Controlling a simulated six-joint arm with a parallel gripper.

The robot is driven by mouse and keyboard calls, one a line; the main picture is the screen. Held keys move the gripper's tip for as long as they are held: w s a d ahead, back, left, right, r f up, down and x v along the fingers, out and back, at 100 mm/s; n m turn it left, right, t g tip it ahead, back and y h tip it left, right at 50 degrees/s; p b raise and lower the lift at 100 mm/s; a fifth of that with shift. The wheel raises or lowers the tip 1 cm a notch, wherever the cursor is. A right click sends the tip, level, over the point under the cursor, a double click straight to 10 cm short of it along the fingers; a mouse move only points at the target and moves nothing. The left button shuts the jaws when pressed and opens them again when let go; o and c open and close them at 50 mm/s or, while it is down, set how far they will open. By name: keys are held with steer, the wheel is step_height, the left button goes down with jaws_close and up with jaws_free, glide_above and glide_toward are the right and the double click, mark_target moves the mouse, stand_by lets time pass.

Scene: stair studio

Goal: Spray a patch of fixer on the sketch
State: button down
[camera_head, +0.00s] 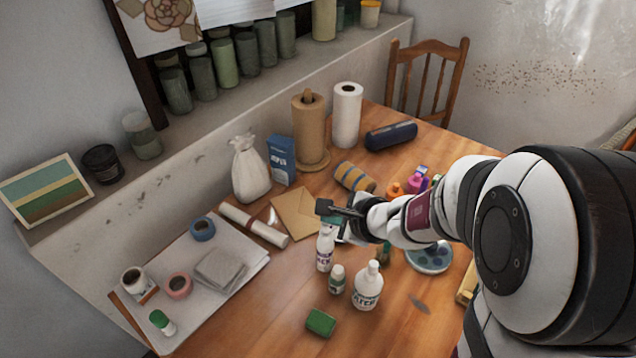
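My gripper (334,208) reaches in from the right, over the middle of the table. Its dark fingers are at or just above the top of a slim white bottle (324,252). I cannot tell whether they touch it or how far apart they are. A wider white bottle (367,289) and a small green-capped bottle (337,281) stand in front; the lettering is too small to read surely. Pale sheets (237,234) lie on a board at the table's left; no drawing shows clearly on them. A rose drawing (166,14) hangs at upper left, cut by the frame edge.
Tape rolls (203,229), a grey pad (219,268) and a green-capped tube (162,322) lie on the sheets. A rolled paper (254,225) and an envelope (297,214) lie left of my gripper. A green block (321,322) is in front. The front-left wood is fairly clear.

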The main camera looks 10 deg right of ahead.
steer(key=shift+f, duration=0.35)
stand_by(0.3)
steer(key=shift+r, duration=0.9)
steer(key=shift+r, duration=0.15)
steer(key=shift+r, duration=2.9)
step_height(320, 180, down, 6)
steer(key=shift+f, duration=0.1)
stand_by(2.0)
